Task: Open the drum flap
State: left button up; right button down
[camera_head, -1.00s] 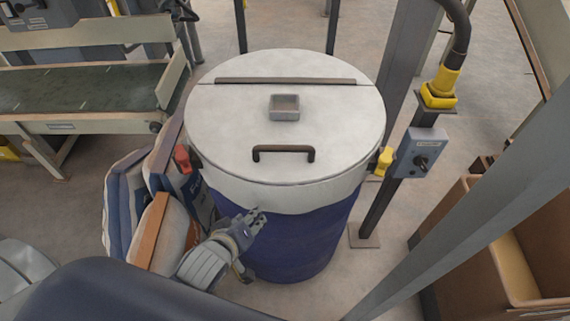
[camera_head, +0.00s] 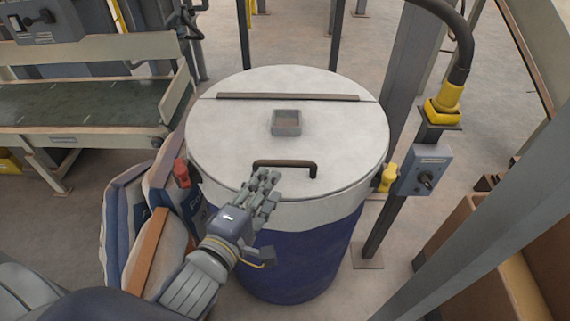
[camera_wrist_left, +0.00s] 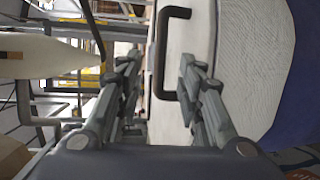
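The drum (camera_head: 300,262) is blue with a white top, and its flap (camera_head: 231,134) is shut flat, with a dark hinge bar (camera_head: 288,97) across the back. A dark handle (camera_head: 286,163) stands up near the flap's front edge. My left gripper (camera_head: 266,181) is just in front of the handle's left end in the head view. In the left wrist view the two fingers (camera_wrist_left: 158,80) are spread apart and the handle (camera_wrist_left: 158,50) lies ahead, in the gap between them. I cannot tell any contact. My right gripper is not in view.
Red (camera_head: 181,172) and yellow (camera_head: 387,177) clamps flank the drum. Filled sacks (camera_head: 150,235) lean at left. A control box (camera_head: 425,170) on a post and a brown carton (camera_head: 485,265) stand at right.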

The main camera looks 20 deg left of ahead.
aim_at(283, 166)
pick_arm(q)
jog(key=x, duration=0.8)
jog(key=shift+w+p, duration=0.25)
jog(key=shift+p, duration=0.05)
jog(key=shift+w+f, duration=0.25)
jog(key=shift+w, duration=0.4)
jog(key=shift+c, duration=0.4)
grip_shut()
